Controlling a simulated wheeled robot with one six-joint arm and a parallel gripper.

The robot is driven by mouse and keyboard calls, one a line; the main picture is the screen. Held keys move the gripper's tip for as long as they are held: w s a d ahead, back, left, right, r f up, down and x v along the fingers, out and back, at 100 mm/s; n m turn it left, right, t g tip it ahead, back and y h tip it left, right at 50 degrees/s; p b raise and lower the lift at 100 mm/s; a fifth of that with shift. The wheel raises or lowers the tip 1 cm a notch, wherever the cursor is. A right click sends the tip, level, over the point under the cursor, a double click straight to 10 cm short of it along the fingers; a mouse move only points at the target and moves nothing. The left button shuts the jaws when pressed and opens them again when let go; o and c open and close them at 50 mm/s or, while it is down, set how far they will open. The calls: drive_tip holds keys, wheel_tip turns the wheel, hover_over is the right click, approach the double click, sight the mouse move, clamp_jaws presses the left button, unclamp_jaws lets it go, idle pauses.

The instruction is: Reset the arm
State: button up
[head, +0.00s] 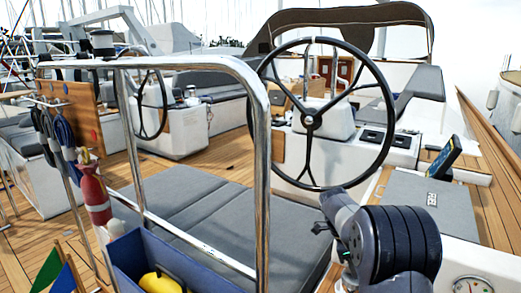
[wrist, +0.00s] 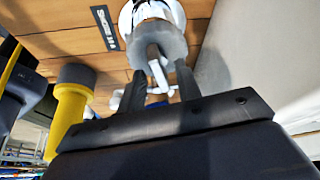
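My gripper (wrist: 160,84) shows in the wrist view with its two dark fingers apart. Nothing is clearly held between them. A white and grey rounded part and a small white bent piece show beyond and between the fingers; I cannot tell whether they are part of my own body. In the head view my arm is folded at the lower right, in front of the steering wheel (head: 311,122). My gripper is not clearly made out there.
A steel rail (head: 262,170) stands before grey cushions (head: 215,208). A blue bin (head: 185,255) and a red extinguisher (head: 92,190) are at left. The wrist view shows a yellow cylinder (wrist: 68,125) and a labelled wooden surface (wrist: 75,42).

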drive_tip(key=p+v, duration=0.1)
drive_tip(key=v, duration=0.9)
drive_tip(key=b+x, duration=0.1)
drive_tip(key=x, duration=0.9)
drive_tip(key=shift+d+f, duration=0.1)
drive_tip(key=shift+f, duration=0.15)
drive_tip(key=shift+r+n, duration=0.1)
drive_tip(key=shift+n, duration=0.2)
drive_tip(key=shift+s+n+t+b, duration=0.15)
drive_tip(key=shift+n+t+b, duration=0.3)
drive_tip(key=shift+n, duration=0.55)
drive_tip(key=n+t, duration=0.2)
drive_tip(key=n, duration=0.3)
drive_tip(key=shift+r+p, duration=0.1)
drive_tip(key=shift+p, duration=0.2)
